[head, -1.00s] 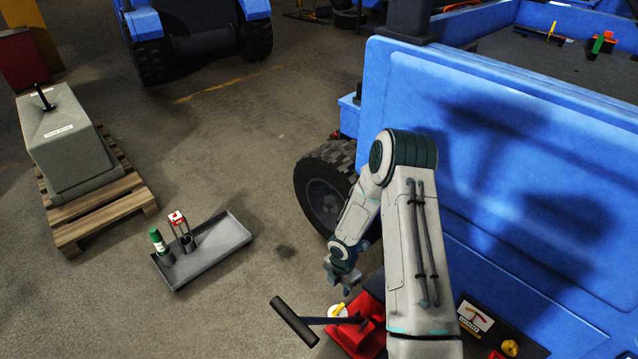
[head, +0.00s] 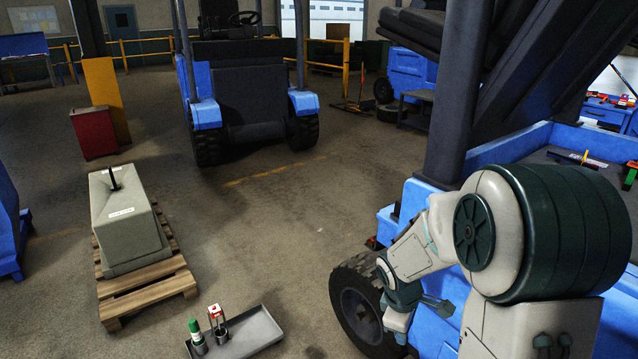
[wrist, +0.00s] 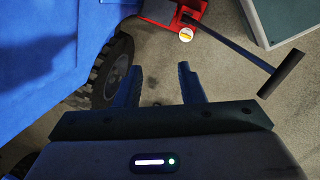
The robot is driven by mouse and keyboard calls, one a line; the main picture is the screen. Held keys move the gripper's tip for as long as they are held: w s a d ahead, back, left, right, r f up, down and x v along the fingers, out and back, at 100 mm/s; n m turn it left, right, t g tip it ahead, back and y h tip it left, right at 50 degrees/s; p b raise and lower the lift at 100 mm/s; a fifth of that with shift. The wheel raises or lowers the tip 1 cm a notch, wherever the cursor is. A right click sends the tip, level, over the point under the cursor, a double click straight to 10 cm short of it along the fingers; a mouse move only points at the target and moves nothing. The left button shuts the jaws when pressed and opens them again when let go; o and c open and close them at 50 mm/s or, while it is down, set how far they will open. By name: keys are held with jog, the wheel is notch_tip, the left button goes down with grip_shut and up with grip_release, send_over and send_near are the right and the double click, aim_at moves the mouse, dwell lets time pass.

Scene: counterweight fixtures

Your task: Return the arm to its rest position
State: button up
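My gripper (wrist: 158,88) shows in the wrist view with its two dark fingers apart and nothing between them. Below it lies bare concrete floor. In the head view my arm is folded at the right, in front of the blue vehicle (head: 412,202), and my gripper (head: 440,306) hangs near the vehicle's front wheel (head: 352,305). Its fingertips are small there. The wheel also shows at the left of the wrist view (wrist: 112,72).
A red jack (wrist: 184,12) with a black-gripped handle stands on the floor. A grey tray (head: 262,338) holds a green-capped tube and a red-and-white item. A grey counterweight (head: 128,222) sits on a wooden pallet (head: 150,292). A forklift (head: 245,105) stands behind. Floor between is clear.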

jog(key=s+a+r+m+p, duration=0.1)
jog(key=s+r+m+p, duration=0.3)
jog(key=r, duration=0.5)
jog(key=s+a+r+m+t+y+p, duration=0.1)
jog(key=s+r+m+p, duration=0.3)
jog(key=s+r, duration=0.3)
jog(key=s+a+r+m+y+p, duration=0.1)
jog(key=s+r+m+p, duration=0.3)
jog(key=r, duration=0.7)
jog(key=shift+s+a+r, duration=0.25)
jog(key=shift+s+a, duration=0.2)
jog(key=shift+s, duration=0.45)
